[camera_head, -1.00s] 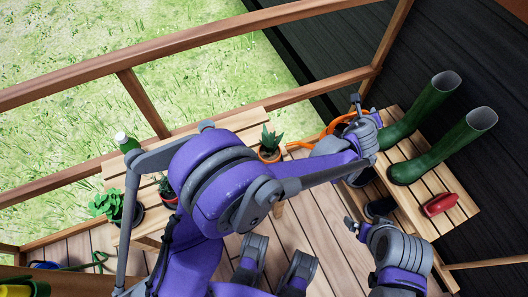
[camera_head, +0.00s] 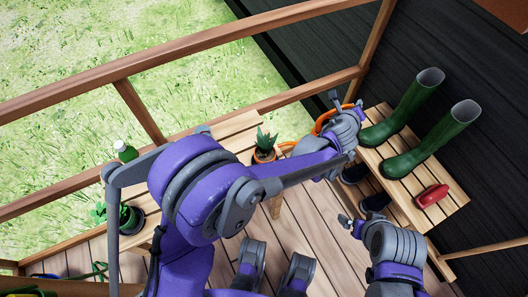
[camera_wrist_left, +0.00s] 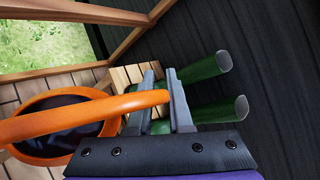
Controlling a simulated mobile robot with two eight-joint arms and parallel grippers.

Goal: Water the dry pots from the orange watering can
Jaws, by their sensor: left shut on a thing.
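In the left wrist view, the gripper (camera_wrist_left: 163,97) is shut on the can's orange handle (camera_wrist_left: 70,121); the round opening shows a dark inside. A leafy plant in a dark pot (camera_head: 131,219) stands farther left, partly behind my arm. Soil dryness cannot be told. My right gripper (camera_head: 347,222) is low over the deck; its opening is unclear.
Green boots (camera_head: 412,108) and a red object (camera_head: 432,196) sit on the slatted bench (camera_head: 440,211), with dark shoes below. A wooden railing (camera_head: 140,112) runs behind; the dark wall is at right.

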